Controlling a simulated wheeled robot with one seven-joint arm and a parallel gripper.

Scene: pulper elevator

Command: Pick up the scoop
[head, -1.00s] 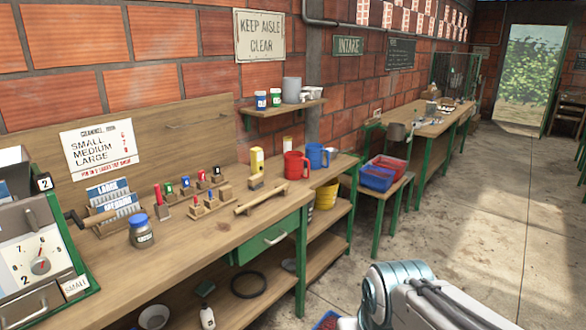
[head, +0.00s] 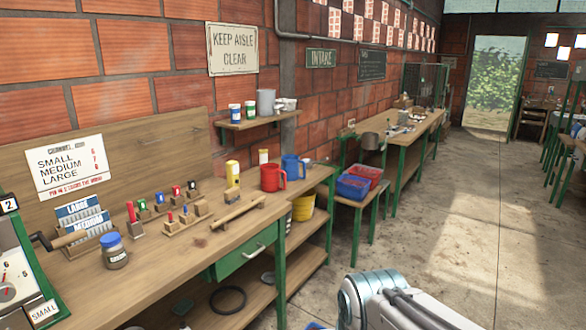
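I cannot pick out a scoop for certain. A dark grey metal vessel (head: 370,141) at the near end of the far table (head: 420,126) may be it, but it is too small to tell. A grey container (head: 266,102) stands on the wall shelf (head: 250,122). A part of my arm shows at the bottom of the head view, in front of the floor. My gripper is out of view.
The near workbench (head: 170,262) carries a red jug (head: 272,177), a blue jug (head: 292,167), a blue-lidded jar (head: 114,251) and small coloured markers. A low stand (head: 357,202) holds a blue bin (head: 352,187) and a red bin (head: 366,172). The aisle floor (head: 460,220) is clear.

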